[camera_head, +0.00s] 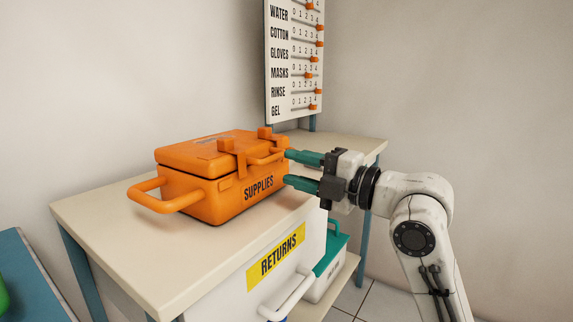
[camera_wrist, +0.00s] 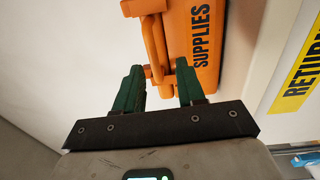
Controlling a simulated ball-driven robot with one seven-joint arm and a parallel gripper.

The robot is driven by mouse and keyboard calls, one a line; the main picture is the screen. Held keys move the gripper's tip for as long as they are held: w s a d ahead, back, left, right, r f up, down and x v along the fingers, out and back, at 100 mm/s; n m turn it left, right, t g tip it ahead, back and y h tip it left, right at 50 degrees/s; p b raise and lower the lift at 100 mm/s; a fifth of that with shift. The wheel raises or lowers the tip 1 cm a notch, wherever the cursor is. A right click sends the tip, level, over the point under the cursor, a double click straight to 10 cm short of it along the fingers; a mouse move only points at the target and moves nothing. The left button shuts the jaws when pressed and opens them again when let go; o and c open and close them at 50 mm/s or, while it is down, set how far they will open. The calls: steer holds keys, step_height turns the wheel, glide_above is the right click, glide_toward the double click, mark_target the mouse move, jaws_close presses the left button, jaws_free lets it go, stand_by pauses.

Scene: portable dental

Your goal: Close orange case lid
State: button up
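The orange case (camera_head: 215,197) stands on the cream tabletop, its front marked SUPPLIES. Its orange lid (camera_head: 205,152) lies down over the body; I cannot tell whether it is fully seated. Orange latch pieces (camera_head: 240,158) sit at the lid's front edge, and a loop handle (camera_head: 148,196) sticks out at the left end. My gripper (camera_head: 287,168) is open at the case's right end, its teal fingers one above the other. In the wrist view, an orange bar-like part (camera_wrist: 155,45) of the case reaches toward the space between the open fingertips (camera_wrist: 158,75). Contact is unclear.
The table (camera_head: 105,225) has bare top in front of and left of the case. A white RETURNS bin (camera_head: 240,295) and a teal-lidded box (camera_head: 328,255) are below. A blue surface (camera_head: 30,280) is at lower left.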

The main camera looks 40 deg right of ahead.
steer(key=v, duration=0.7)
steer(key=shift+s+p, duration=0.3)
steer(key=shift+s, duration=0.05)
steer(key=shift+f, duration=0.15)
